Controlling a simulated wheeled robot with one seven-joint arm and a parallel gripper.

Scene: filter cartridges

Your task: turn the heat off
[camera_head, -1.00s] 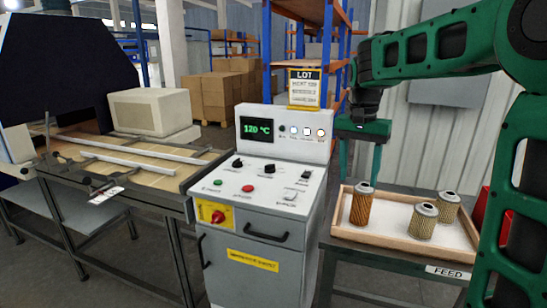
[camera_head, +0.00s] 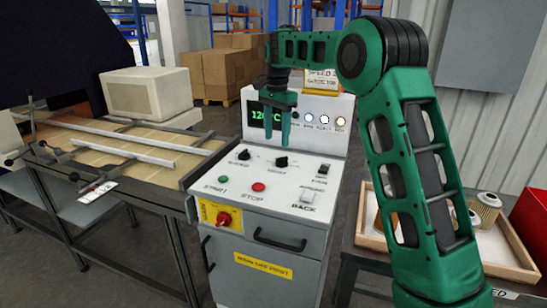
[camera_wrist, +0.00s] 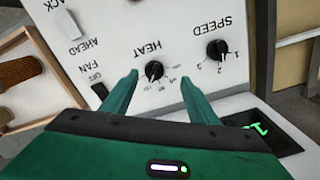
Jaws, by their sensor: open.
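The heat knob (camera_head: 281,162) is a black dial on the sloping top of the grey control cabinet (camera_head: 305,181). In the wrist view the heat knob (camera_wrist: 154,70) is labelled HEAT and appears between my fingertips; I cannot read its pointer setting surely. The display (camera_head: 256,115) has green digits starting with 12, the rest hidden behind my gripper. My gripper (camera_head: 277,138) is open and empty, pointing down above the heat knob. It also shows in the wrist view (camera_wrist: 158,76), with no finger clearly touching the knob.
The speed knob (camera_head: 244,155) is beside the heat knob. The fan switch (camera_head: 322,172), green start button (camera_head: 223,180), red stop button (camera_head: 258,187) and red rotary switch (camera_head: 224,218) are close by. A wooden tray (camera_head: 374,240) with filter cartridges stands right, partly behind my arm.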

